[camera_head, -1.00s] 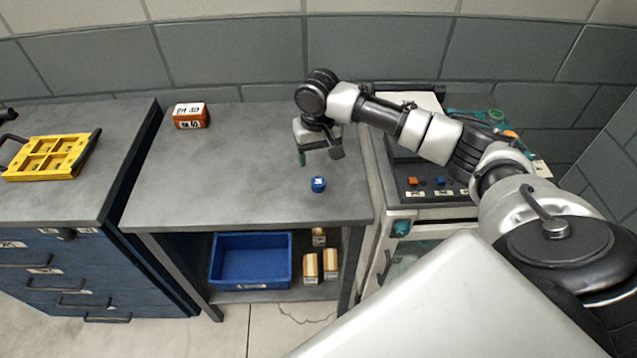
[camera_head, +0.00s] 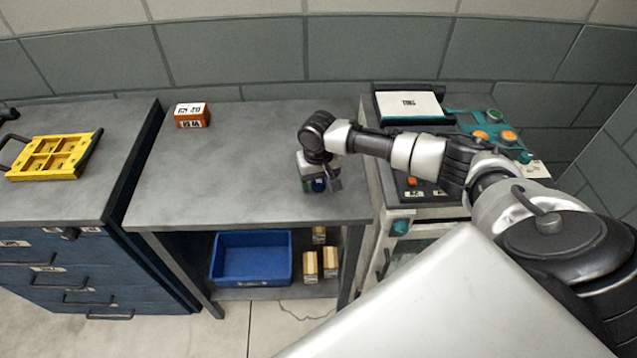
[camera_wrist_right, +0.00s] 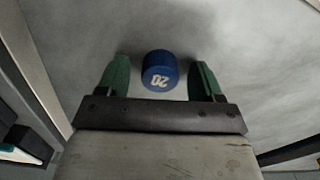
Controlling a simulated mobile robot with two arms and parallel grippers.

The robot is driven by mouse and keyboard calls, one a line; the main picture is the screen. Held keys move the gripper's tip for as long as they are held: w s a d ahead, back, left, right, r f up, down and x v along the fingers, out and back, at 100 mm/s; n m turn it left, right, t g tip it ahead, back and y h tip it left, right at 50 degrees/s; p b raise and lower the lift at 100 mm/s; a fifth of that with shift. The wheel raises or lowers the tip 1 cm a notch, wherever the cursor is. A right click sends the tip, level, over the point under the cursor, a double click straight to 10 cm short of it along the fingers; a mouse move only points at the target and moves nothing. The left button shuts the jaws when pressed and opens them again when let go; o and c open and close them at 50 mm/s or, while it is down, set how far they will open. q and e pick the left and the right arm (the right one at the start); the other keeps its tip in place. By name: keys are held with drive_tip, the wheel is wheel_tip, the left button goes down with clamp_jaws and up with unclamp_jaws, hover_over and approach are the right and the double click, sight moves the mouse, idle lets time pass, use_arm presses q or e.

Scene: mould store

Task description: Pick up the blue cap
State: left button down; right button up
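The blue cap (camera_wrist_right: 159,70) stands on the grey table top (camera_head: 230,180) and carries a white "20" on its face. In the right wrist view it sits between the two green fingers of my right gripper (camera_wrist_right: 160,78), with a gap on each side. The fingers are open. In the head view my right gripper (camera_head: 318,188) is low over the table's right part, and the blue cap (camera_head: 319,185) is partly hidden behind it. My left gripper is not in view.
An orange-brown box (camera_head: 191,115) stands at the table's back left. A yellow mould tray (camera_head: 50,157) lies on the left cabinet. A control machine (camera_head: 470,130) borders the table on the right. A blue bin (camera_head: 251,259) and wooden blocks (camera_head: 330,262) sit on the shelf below.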

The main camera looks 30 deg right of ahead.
drive_tip(key=c, duration=0.9)
drive_tip(key=shift+r, duration=0.1)
drive_tip(key=shift+c, duration=0.2)
